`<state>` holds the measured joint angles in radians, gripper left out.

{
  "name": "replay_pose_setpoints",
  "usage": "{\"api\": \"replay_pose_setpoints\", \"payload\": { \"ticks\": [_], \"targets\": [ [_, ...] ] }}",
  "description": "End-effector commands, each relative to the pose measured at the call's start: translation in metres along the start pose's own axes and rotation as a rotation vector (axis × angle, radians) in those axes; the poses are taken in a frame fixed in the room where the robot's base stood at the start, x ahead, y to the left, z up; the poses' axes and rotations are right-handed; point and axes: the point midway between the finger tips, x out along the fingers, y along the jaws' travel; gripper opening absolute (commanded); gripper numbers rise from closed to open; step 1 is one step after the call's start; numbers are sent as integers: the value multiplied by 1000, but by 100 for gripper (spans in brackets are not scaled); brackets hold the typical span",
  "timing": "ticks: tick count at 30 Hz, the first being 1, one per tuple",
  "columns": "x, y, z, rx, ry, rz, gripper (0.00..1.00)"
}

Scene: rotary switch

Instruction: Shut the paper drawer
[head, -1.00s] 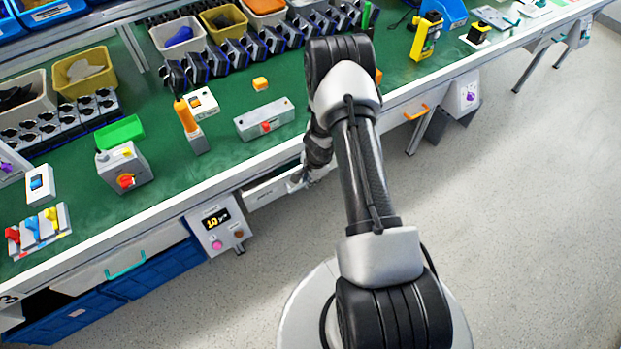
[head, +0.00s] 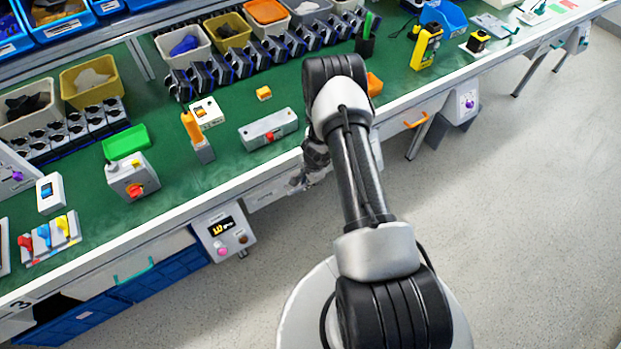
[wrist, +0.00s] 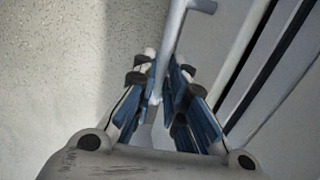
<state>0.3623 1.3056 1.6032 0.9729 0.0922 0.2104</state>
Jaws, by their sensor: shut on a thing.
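The paper drawer (head: 268,191), with a light grey front, sits under the front edge of the green-topped bench, right of the display panel. My gripper (head: 299,181) is at the right part of this front, partly hidden by my arm. In the wrist view my gripper (wrist: 160,95) has its blue-lined fingers closed around a grey bar handle (wrist: 172,45). The pale drawer front (wrist: 222,60) lies to the right of the handle there. A dark gap runs beside it. How far the drawer stands out is hard to tell.
A control panel (head: 226,231) with a lit display hangs left of the drawer. A drawer with a teal handle (head: 135,271) is farther left. An orange-handled drawer (head: 414,120) is to the right. The floor (head: 520,220) at right is clear.

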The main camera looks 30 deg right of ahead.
Motion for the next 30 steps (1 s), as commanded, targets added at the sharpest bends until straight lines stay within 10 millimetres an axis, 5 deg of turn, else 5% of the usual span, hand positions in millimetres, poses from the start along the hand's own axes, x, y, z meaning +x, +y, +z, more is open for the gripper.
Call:
{"api": "replay_pose_setpoints", "payload": {
  "ticks": [18, 19, 30],
  "targets": [
    [1, -11, 0, 0, 3, -7, 0],
    [1, -11, 0, 0, 3, -7, 14],
    [1, -9, 0, 0, 2, -4, 32]
  ]
}}
